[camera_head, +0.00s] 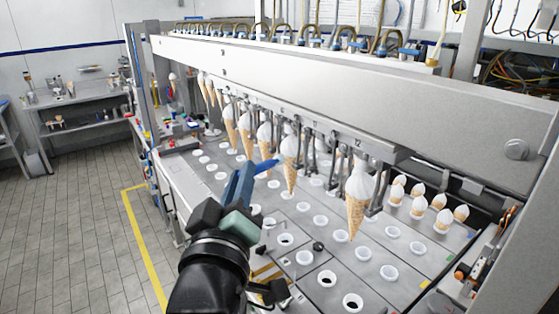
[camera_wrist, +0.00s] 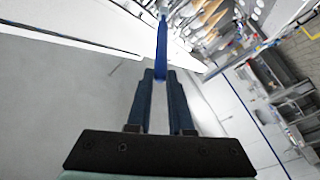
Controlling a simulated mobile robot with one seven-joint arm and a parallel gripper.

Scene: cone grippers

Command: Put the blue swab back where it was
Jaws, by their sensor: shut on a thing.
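My gripper (camera_head: 247,172) reaches up over the near left part of the machine deck. It is shut on the blue swab (camera_head: 265,166), a slim blue piece that sticks out past the fingertips toward the hanging cones. In the wrist view the blue swab (camera_wrist: 161,45) stands out between the tips of my gripper (camera_wrist: 159,74). The part of the swab between the fingers is hidden. The swab appears to be held above the deck, apart from the cones. I cannot tell which spot it came from.
A row of ice cream cones (camera_head: 291,165) hangs under a long metal beam (camera_head: 330,85), close beyond the swab. The deck (camera_head: 345,262) has rows of white-rimmed holes. Several cones (camera_head: 420,205) stand at the right. A side table (camera_head: 85,103) is at the far left, past open floor.

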